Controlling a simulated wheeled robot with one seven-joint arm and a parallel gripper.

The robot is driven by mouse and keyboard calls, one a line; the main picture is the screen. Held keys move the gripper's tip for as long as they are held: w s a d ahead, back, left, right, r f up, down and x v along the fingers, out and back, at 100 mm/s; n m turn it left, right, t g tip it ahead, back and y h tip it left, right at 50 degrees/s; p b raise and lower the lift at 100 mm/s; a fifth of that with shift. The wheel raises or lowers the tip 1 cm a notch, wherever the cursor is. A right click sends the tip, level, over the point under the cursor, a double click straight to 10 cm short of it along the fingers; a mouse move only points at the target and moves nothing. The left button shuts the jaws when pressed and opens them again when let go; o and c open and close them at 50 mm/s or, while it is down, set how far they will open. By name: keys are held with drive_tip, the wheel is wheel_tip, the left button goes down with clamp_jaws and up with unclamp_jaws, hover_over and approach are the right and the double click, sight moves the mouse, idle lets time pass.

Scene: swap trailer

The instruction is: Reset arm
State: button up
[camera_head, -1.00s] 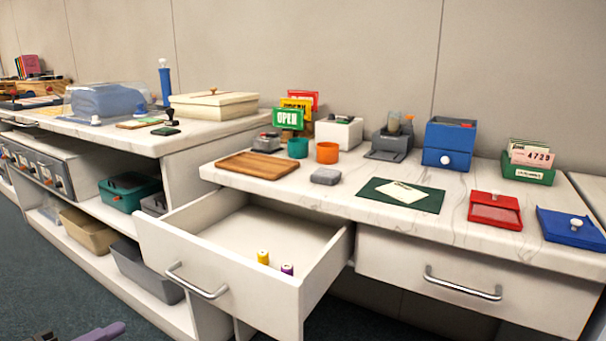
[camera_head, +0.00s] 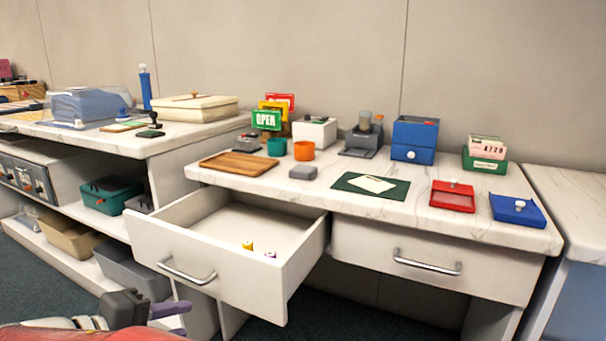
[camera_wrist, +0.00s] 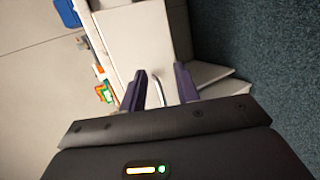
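My gripper (camera_head: 180,318) is at the lower left of the head view, in front of the open drawer and near the floor side of the counter. Its purple fingers also show in the wrist view (camera_wrist: 160,84), spread apart with nothing between them, so it is open and empty. Part of my arm shows at the bottom left of the head view. The open left drawer (camera_head: 225,278) is pulled out, with a yellow spool (camera_head: 248,245) and a purple one (camera_head: 270,254) inside.
The right drawer (camera_head: 430,262) is shut. The marble counter (camera_head: 330,208) holds a wooden tray (camera_head: 240,163), a green mat (camera_head: 395,190), a red lid (camera_head: 452,196), a blue lid (camera_head: 517,209) and boxes. A shelf unit (camera_head: 165,146) stands at left. Dark carpet (camera_head: 345,315) lies below.

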drive_tip(key=w+d+r+m+g+y+p, duration=0.1)
drive_tip(key=w+d+m+g, duration=0.15)
drive_tip(key=d, duration=0.95)
drive_tip(key=w+d+r+m+g+y+p, duration=0.15)
drive_tip(key=d+g, duration=0.25)
drive_tip(key=d, duration=0.8)
drive_tip(key=s+d+f+m+y+p, duration=0.1)
drive_tip(key=s+d+m+y, duration=0.1)
drive_tip(key=s+d+m, duration=0.2)
drive_tip(key=s+d+f+m+t+y+p, duration=0.1)
drive_tip(key=s+d+m, duration=0.3)
drive_tip(key=d, duration=0.5)
drive_tip(key=shift+s+d+f+y+p, duration=0.3)
drive_tip(key=shift+s+y+p, duration=0.35)
drive_tip(key=shift+s, duration=0.6)
